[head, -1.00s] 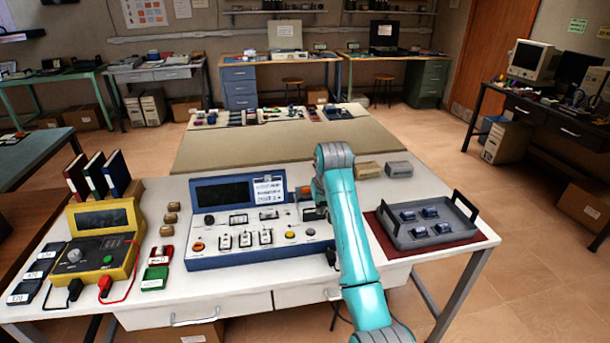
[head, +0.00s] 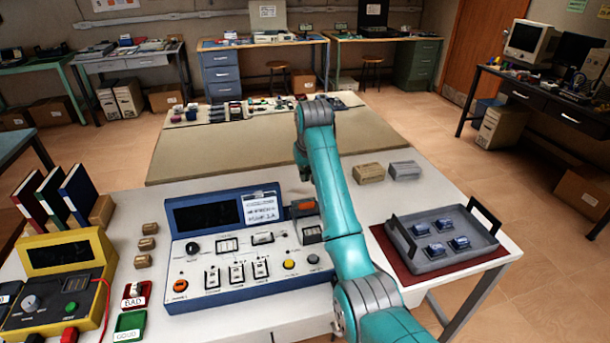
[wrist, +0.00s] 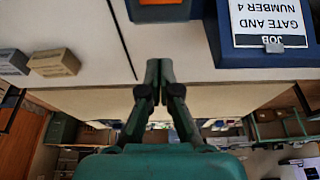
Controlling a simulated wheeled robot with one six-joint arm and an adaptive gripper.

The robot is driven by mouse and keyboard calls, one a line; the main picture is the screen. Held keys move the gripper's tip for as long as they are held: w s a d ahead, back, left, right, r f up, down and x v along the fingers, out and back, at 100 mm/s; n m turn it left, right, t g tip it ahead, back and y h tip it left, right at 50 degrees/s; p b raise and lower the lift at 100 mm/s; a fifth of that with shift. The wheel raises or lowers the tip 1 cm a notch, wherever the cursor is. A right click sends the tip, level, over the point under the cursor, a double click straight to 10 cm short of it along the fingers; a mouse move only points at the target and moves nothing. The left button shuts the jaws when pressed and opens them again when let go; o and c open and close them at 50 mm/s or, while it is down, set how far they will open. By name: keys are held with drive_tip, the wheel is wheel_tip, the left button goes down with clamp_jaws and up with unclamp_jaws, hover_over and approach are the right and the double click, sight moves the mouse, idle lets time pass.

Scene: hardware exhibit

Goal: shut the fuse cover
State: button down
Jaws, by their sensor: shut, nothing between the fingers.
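The blue-edged test panel (head: 232,300) stands on the white bench. An orange part in a dark housing, apparently the fuse cover (head: 304,207), is at its right edge, beside my teal arm. Its lower part and hinge are unclear, so I cannot tell how far open it stands. In the wrist view the orange part (wrist: 160,3) is cut off by the top edge. My gripper (wrist: 160,64) is shut and empty, with its fingertips together, apart from the orange part. In the head view my gripper is mostly hidden by my wrist.
A grey tray (head: 478,254) with several small blue parts lies right of my arm. Two small blocks (head: 369,173) sit behind it. A yellow meter (head: 50,307) and several books stand at left. The beige mat (head: 250,160) behind the panel is clear.

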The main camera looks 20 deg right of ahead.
sight(306, 208)
drive_tip(key=x, duration=0.7)
drive_tip(key=shift+f, duration=0.2)
drive_tip(key=shift+s+f, duration=0.1)
drive_tip(key=shift+f, duration=0.05)
drive_tip(key=shift+s, duration=1.85)
